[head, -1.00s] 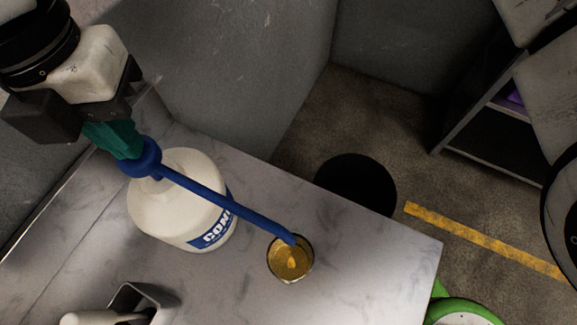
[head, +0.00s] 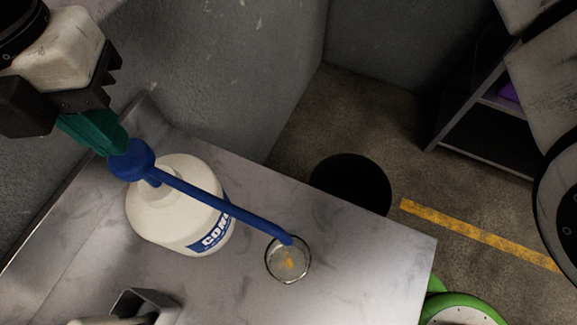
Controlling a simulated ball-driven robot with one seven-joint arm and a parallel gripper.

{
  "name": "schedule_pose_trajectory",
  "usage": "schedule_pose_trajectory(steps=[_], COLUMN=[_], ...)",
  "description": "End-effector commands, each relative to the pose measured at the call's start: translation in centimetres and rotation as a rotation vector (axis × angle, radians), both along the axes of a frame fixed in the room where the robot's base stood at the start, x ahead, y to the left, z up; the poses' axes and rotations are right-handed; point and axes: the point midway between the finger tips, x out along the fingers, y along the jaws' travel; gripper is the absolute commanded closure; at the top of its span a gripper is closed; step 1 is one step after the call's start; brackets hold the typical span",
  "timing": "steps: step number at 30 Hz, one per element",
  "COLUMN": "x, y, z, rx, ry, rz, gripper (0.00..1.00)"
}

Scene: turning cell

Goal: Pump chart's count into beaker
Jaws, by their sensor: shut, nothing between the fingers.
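A white pump bottle (head: 165,220) with a blue label reading "CON" stands on the marbled bench. Its blue pump head (head: 131,160) is up, with a short stem showing below it. A long blue spout (head: 225,209) runs right, its tip over the rim of a clear glass beaker (head: 288,260). The beaker looks mostly clear, with a small amber patch in it. My gripper (head: 118,144) has teal fingers, shut and empty. Their tips are at the upper left of the pump head; whether they touch it I cannot tell. No chart is in view.
A grey metal holder (head: 148,304) with a pale object stands at the bench's front left. The bench (head: 370,265) is clear right of the beaker up to its edge. A black bin (head: 352,183) and a dark shelf (head: 490,130) stand beyond.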

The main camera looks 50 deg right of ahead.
Motion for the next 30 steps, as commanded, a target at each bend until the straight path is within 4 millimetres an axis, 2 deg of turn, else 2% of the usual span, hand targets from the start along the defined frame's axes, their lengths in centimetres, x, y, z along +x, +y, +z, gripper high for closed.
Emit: schedule_pose_trajectory(steps=[30], x=[0.0], y=[0.0], z=[-2.5], rx=[-0.001], ry=[-0.001], rz=[0.000], gripper=[1.00])
